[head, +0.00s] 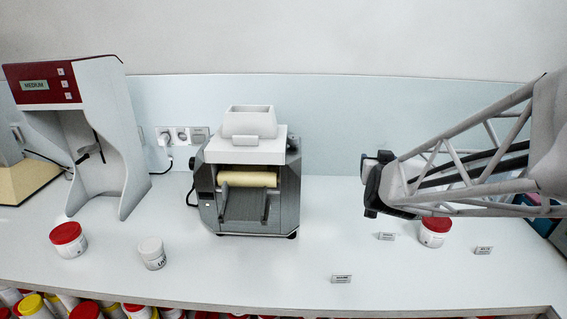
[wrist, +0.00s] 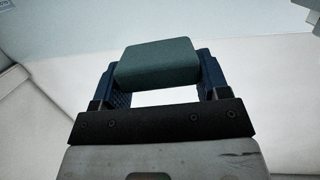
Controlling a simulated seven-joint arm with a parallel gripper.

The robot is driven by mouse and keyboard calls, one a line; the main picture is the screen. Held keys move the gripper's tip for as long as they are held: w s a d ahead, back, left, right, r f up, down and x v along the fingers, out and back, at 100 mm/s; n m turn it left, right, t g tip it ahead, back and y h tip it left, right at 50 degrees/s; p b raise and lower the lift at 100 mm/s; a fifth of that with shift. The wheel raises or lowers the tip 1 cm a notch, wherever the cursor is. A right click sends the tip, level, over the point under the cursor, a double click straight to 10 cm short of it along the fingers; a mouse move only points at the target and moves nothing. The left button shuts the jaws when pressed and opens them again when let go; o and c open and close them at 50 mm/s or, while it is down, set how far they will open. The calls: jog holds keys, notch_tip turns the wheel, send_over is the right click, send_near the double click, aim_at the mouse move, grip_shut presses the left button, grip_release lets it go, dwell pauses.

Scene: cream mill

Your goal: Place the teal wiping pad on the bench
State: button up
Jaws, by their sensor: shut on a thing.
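The teal wiping pad (wrist: 157,62) is a rounded block held between the dark blue fingers of my gripper (wrist: 158,76) in the wrist view. The fingers press its left and right sides, and a gap shows between the pad and the gripper's dark base. In the head view my gripper (head: 374,182) is at the end of the arm, coming in from the right, apparently above the back right of the white bench (head: 240,278). I cannot make out the pad in the head view. How high it is above the bench is hard to tell.
A grey mill (head: 262,206) with a cream roller stands mid-bench. A red-topped white machine (head: 95,150) stands left. Red-lidded jars (head: 68,240) (head: 434,232), a white jar (head: 152,254) and small label cards (head: 341,279) stand on the bench. The front middle is mostly clear.

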jog(key=s+a+n+y, duration=0.2)
jog(key=s+a+y, duration=0.2)
jog(key=s+a, duration=0.6)
jog(key=a+f, duration=0.1)
jog(key=a, duration=0.3)
jog(key=shift+s+a+n, duration=0.2)
jog(key=shift+s+n, duration=0.2)
jog(key=s+a+f+n+y, duration=0.1)
jog(key=s+a, duration=0.2)
jog(key=s, duration=0.1)
jog(key=s+a+n+y, duration=0.1)
jog(key=s+a, duration=0.1)
jog(key=s, duration=0.3)
jog(key=s+a+f+y, duration=0.1)
jog(key=s+a, duration=0.2)
jog(key=s, duration=0.1)
jog(key=shift+s+a+f+n+g+y, duration=0.3)
jog(key=shift+s+a+n+g, duration=0.05)
jog(key=shift+n+g, duration=0.05)
jog(key=shift+n+y, duration=0.4)
jog(key=shift+y, duration=0.1)
jog(key=s+f, duration=0.1)
jog(key=f, duration=0.4)
jog(key=s+a+f, duration=0.1)
jog(key=f, duration=0.5)
jog(key=s+f, duration=0.1)
jog(key=f, duration=0.4)
jog(key=shift+s+a+f, duration=0.15)
jog(key=shift+s+f, duration=0.2)
jog(key=shift+f, duration=0.05)
